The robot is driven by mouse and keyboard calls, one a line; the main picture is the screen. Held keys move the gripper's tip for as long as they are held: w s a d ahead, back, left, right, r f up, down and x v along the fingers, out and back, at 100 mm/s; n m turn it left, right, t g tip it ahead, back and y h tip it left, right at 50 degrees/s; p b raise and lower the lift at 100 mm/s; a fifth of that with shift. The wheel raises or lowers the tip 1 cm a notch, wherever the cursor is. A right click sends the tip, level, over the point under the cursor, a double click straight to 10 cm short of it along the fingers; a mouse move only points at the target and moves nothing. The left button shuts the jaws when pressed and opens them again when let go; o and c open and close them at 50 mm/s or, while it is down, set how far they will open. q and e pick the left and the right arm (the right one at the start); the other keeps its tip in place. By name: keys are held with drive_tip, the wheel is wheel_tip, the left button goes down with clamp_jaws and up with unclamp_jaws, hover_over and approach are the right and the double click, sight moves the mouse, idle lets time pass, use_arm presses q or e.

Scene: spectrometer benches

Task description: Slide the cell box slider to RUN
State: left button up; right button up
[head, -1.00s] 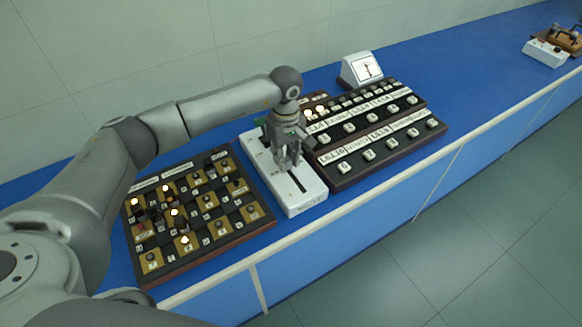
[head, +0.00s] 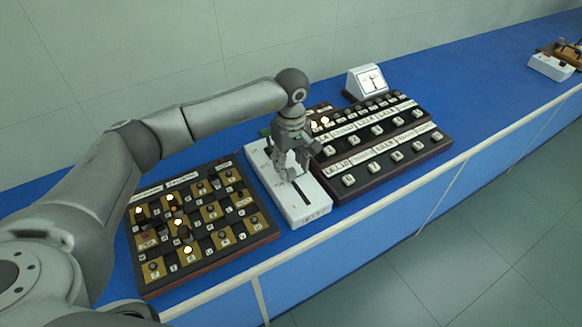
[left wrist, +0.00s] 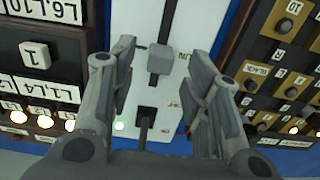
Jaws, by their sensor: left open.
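The cell box (head: 313,207) is a long white box on the blue bench, with a dark slot along its top. In the left wrist view its white top (left wrist: 185,22) shows a grey slider knob (left wrist: 160,61) standing in the slot, with partly covered lettering beside it. My left gripper (head: 291,174) is over the box, pointing down. In the left wrist view my left gripper (left wrist: 163,58) is open, one finger on each side of the knob, with visible gaps. The knob is hidden by the gripper in the head view. My right gripper is not in view.
A dark panel with brass squares and lit lamps (head: 237,242) lies left of the box. A dark stepped panel of white keys (head: 365,188) stands close on the right. A white meter (head: 367,80) is behind it. The bench's front edge is near the box.

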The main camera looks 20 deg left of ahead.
sight(291, 171)
use_arm(q)
wheel_tip(291, 171, up, 10)
idle(0.3)
drive_tip(key=shift+s+f, duration=0.1)
drive_tip(key=shift+f, duration=0.05)
